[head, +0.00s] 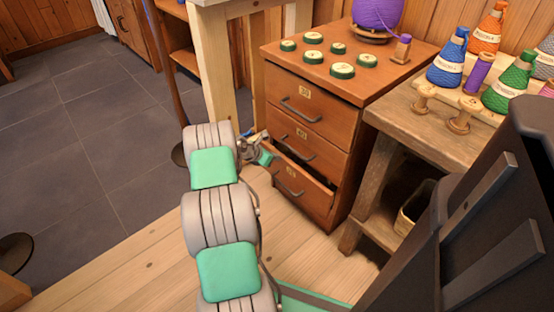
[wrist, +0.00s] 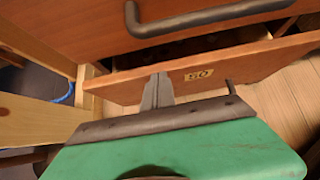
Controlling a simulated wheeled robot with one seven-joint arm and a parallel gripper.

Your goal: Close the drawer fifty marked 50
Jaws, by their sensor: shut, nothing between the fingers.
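Drawer fifty (wrist: 250,68) is the bottom drawer of a wooden cabinet, and its label reads 50 in the wrist view. It stands partly open, with a dark gap above its front; it also shows in the head view (head: 314,200). My gripper (wrist: 160,78) is shut and empty, with its fingers at the drawer front just left of the label. I cannot tell whether they touch the wood. In the head view my gripper (head: 266,157) is at the drawer's left end. My gripper's green body hides the lower part of the front in the wrist view.
The two upper drawers (head: 318,118) look closed; the handle above (wrist: 200,19) overhangs the gap. A pale table leg (head: 222,75) stands close left of the cabinet. A wooden bench (head: 405,115) with cones of thread stands right. The floor in front is clear.

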